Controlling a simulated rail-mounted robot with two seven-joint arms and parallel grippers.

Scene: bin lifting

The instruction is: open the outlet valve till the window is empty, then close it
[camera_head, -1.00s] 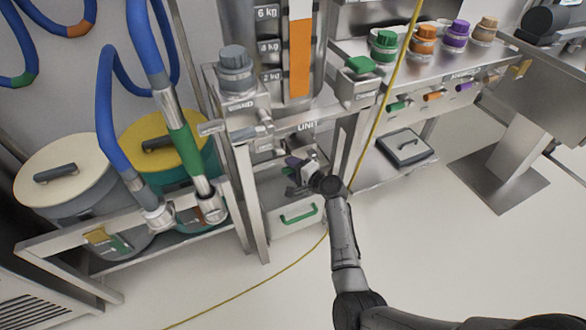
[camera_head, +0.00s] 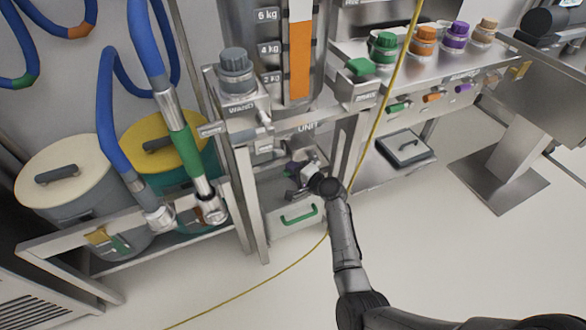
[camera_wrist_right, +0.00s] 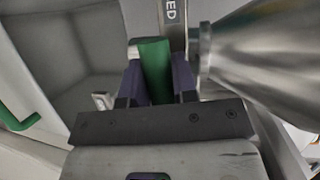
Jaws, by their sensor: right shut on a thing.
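The window (camera_head: 299,50) is a tall sight glass with kg marks on the metal unit. Orange fill stands in it to a little below the 6 kg mark, with a pale part above. My right gripper (camera_head: 303,176) is below the unit, at the outlet. In the right wrist view its purple fingers (camera_wrist_right: 155,82) are shut on a green valve handle (camera_wrist_right: 153,62). A metal plate (camera_wrist_right: 173,15) behind the handle shows letters ending in "ED". A shiny metal cone-shaped part (camera_wrist_right: 255,50) is close to the right. My left gripper is out of view.
A bin with a green handle (camera_head: 299,214) stands below the unit. Lidded bins, one cream (camera_head: 65,170) and one yellow (camera_head: 160,140), stand at left by blue hoses. A yellow cable (camera_head: 379,128) hangs in front. The floor at lower right is clear.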

